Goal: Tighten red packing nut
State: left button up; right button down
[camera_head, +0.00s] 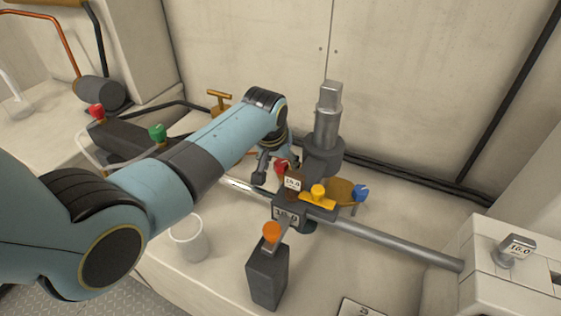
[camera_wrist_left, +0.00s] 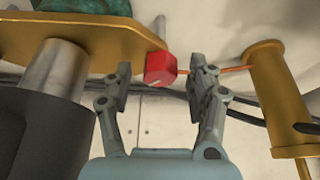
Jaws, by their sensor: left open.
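The red packing nut (camera_head: 281,166) shows as a small red spot on the valve assembly in the head view, partly hidden by my left gripper (camera_head: 262,170). In the left wrist view the nut (camera_wrist_left: 159,68) is a faceted red piece beside a brass flange (camera_wrist_left: 85,32). My left gripper (camera_wrist_left: 160,76) is open, with its fingertips on either side of the nut. A gap shows on the left, and a smaller one on the right; contact cannot be told. The assembly has a grey upright cylinder (camera_head: 328,118) and a label (camera_head: 292,184). My right gripper is out of view.
A yellow knob (camera_head: 318,191) and a blue knob (camera_head: 360,192) sit close by. An orange-capped dark block (camera_head: 267,278) and a white cup (camera_head: 189,240) stand in front. A grey rod (camera_head: 400,245) runs to a white box at right. A brass post (camera_wrist_left: 272,90) flanks the gripper.

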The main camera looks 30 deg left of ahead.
pick_arm(q)
jog(key=shift+c, duration=0.2)
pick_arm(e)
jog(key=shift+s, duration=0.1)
pick_arm(q)
jog(key=c, duration=1.1)
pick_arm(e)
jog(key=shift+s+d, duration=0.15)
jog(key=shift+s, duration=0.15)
pick_arm(q)
jog(key=shift+r, duration=0.1)
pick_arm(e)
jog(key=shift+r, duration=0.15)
